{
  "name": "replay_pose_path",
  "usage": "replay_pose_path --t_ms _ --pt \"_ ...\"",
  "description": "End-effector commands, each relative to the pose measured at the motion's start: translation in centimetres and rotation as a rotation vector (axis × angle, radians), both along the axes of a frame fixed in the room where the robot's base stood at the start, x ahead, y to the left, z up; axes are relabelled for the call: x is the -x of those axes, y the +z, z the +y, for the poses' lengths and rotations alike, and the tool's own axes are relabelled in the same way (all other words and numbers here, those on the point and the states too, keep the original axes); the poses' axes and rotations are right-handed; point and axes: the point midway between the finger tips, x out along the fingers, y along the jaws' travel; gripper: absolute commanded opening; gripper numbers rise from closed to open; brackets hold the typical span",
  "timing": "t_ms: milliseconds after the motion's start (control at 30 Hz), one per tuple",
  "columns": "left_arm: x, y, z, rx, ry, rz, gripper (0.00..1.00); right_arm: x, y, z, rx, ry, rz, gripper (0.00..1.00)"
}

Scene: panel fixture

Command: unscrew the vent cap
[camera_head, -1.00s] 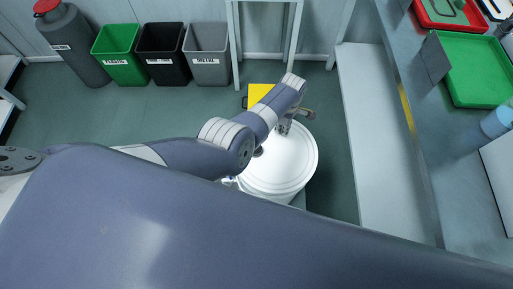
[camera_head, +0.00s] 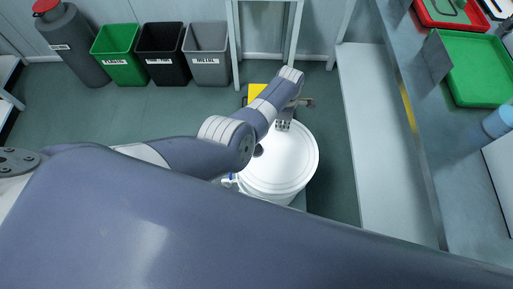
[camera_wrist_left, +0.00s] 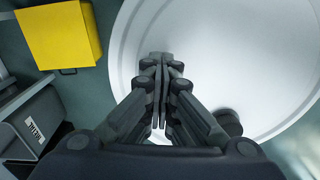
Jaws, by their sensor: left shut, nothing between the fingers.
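A white round drum (camera_head: 290,165) stands on the floor in the middle of the head view. A small dark round cap (camera_head: 259,150), which looks like the vent cap, sits on the left part of its lid, close to my left arm. In the left wrist view the cap (camera_wrist_left: 229,122) shows to the right of the fingers, partly hidden by them. My left gripper (camera_head: 283,126) is over the far part of the lid. Its fingers (camera_wrist_left: 160,62) are shut together and empty, apart from the cap. I cannot tell whether the fingertips touch the lid. My right gripper is out of view.
A yellow box (camera_head: 258,95) stands behind the drum; it also shows in the left wrist view (camera_wrist_left: 58,37). Green, black and grey bins line the back wall. A workbench with a green tray (camera_head: 480,68) is on the right. Floor is clear left of the drum.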

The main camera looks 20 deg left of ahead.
Motion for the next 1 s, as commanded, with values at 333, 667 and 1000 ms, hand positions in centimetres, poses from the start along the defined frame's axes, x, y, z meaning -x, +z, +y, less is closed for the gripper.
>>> replay_pose_path --t_ms 333,667,1000 --pt "-0.1 -0.1 0.6 -0.004 0.027 0.001 0.0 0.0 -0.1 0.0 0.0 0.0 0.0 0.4" --pt "-0.7 -0.2 2.2 -0.005 0.159 0.002 0.0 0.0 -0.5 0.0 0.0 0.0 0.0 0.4" --pt "-1.3 -0.2 3.7 -0.005 0.283 0.001 0.0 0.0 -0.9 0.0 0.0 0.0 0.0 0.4"
